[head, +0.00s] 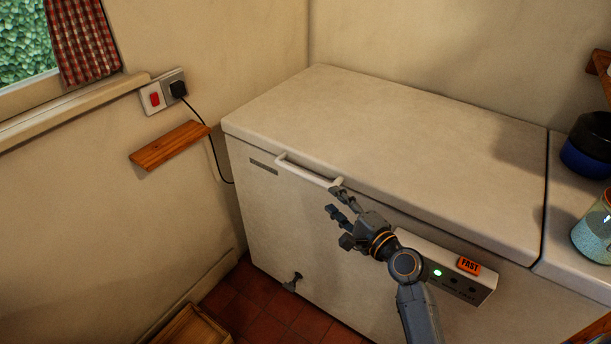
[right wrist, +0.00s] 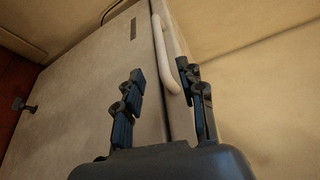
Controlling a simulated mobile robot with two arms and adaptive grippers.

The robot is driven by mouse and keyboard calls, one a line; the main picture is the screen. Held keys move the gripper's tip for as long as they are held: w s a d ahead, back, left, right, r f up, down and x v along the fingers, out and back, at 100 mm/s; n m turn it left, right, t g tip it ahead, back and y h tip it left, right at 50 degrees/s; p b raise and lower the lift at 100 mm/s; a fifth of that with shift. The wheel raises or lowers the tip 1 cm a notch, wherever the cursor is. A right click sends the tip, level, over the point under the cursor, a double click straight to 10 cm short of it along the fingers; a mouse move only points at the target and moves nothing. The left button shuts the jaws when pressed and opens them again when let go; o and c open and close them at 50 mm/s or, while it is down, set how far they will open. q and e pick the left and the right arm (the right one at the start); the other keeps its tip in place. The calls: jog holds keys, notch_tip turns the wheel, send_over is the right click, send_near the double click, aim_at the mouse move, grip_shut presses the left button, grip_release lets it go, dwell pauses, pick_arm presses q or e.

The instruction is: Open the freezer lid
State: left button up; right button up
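The chest freezer (head: 300,240) stands against the wall, and its cream lid (head: 390,125) lies flat and shut. A pale bar handle (head: 300,169) runs along the front edge of the lid. My right gripper (head: 336,208) is open at the handle's right end, in front of the freezer. In the right wrist view, the handle (right wrist: 164,50) reaches down between the two spread fingers of the right gripper (right wrist: 162,76); I cannot tell whether they touch it. My left gripper is not in view.
A control panel (head: 470,282) with a green light and an orange label juts from the freezer front. A small wooden shelf (head: 168,146) and a socket with a cable (head: 178,88) are on the left wall. A blue pot (head: 590,150) and a mug (head: 594,235) stand right of the lid.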

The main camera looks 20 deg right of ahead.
aim_at(310, 180)
jog(key=x, duration=1.3)
jog(key=shift+w+f, duration=0.15)
jog(key=shift+a, duration=0.1)
jog(key=shift+c, duration=0.2)
grip_shut()
